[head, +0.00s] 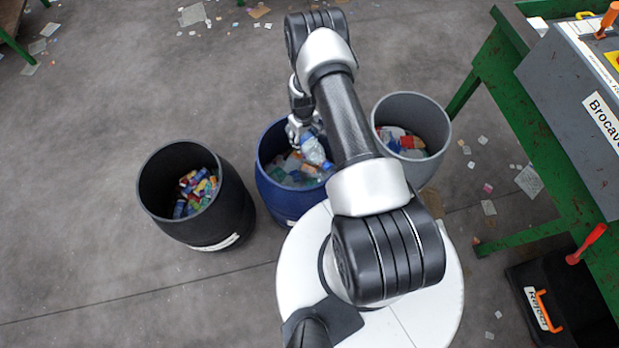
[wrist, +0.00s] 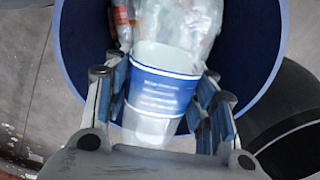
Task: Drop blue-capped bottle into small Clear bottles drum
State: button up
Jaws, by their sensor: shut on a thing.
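My gripper (head: 299,128) is over the blue drum (head: 281,207), partly hidden by my arm in the head view. It is shut on a clear bottle (head: 313,151) with a blue label, tilted with its far end pointing down into the drum's mouth. In the wrist view the fingers (wrist: 160,84) stand on both sides of the bottle (wrist: 163,88); its cap is hidden there. Below it are clear bottles inside the drum, whose blue wall (wrist: 273,68) shows around them.
A black drum (head: 223,213) with colourful cans stands left of the blue one. A grey drum (head: 432,121) with mixed items stands to the right. A green-framed machine (head: 517,90) and a black Reject bin (head: 565,290) are at the far right. Floor at left is open.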

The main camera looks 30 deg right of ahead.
jog(key=shift+f, duration=0.25)
jog(key=o, duration=0.9)
jog(key=shift+r, duration=0.1)
notch_tip(320, 180, up, 12)
jog(key=shift+f, duration=0.1)
dwell(0.5)
